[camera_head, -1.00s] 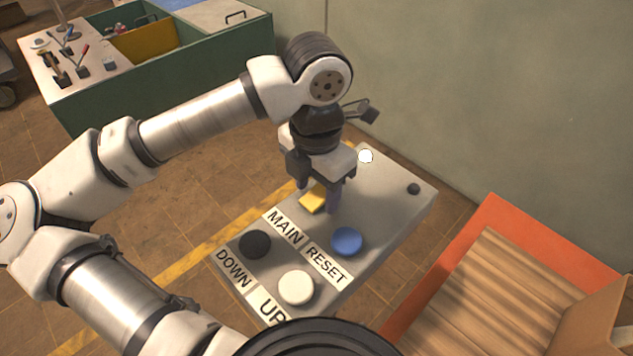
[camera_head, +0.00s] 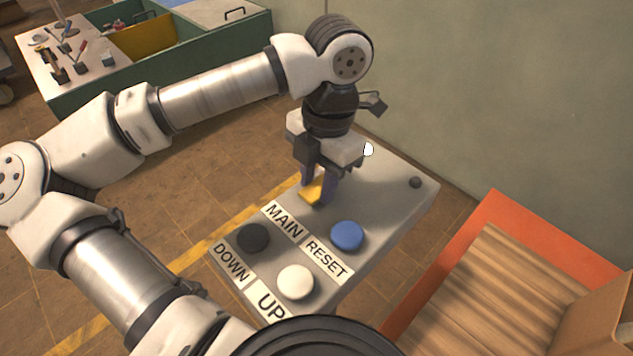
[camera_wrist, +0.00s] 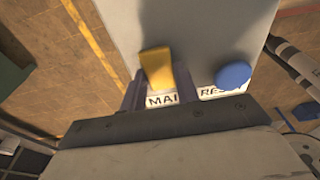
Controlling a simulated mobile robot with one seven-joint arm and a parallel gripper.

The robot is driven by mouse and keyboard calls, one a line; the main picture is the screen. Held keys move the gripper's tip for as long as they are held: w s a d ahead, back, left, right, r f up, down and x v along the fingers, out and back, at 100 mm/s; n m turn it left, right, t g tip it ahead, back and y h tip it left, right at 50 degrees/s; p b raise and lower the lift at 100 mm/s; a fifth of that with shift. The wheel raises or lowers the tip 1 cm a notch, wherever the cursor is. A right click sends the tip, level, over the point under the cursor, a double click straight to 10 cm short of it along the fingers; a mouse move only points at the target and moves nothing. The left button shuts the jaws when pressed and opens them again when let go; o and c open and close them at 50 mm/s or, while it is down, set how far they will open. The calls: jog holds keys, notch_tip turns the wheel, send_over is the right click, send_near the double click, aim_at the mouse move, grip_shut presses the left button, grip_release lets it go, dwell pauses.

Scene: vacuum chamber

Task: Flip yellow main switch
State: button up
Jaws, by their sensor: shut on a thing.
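The yellow main switch (camera_head: 311,193) is a small lever on the grey control box (camera_head: 390,200), just behind the MAIN label (camera_head: 284,221). My gripper (camera_head: 318,190) is over the box with its fingers pointing down, one on each side of the yellow switch. In the wrist view the yellow switch (camera_wrist: 157,70) stands between my gripper's dark fingers (camera_wrist: 158,92), and the fingers are shut on it. The part of the switch between the fingers is partly hidden in the head view.
A blue RESET button (camera_head: 347,236), a black DOWN button (camera_head: 253,238) and a white UP button (camera_head: 296,282) are on the same box. An orange-edged wooden pallet (camera_head: 480,285) is at the right. A green bench (camera_head: 180,65) stands at the back left.

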jog(key=shift+w+d+g+y+b, duration=0.15)
jog(key=shift+g+y+b, duration=0.15)
jog(key=shift+g+y, duration=0.2)
jog(key=shift+w+d+g+y+b, duration=0.1)
jog(key=shift+g+y+b, duration=0.2)
jog(key=shift+g+y, duration=0.2)
jog(key=o, duration=1)
jog(key=shift+r, duration=0.1)
jog(key=shift+p+v, duration=1)
jog(key=shift+v, duration=5.85)
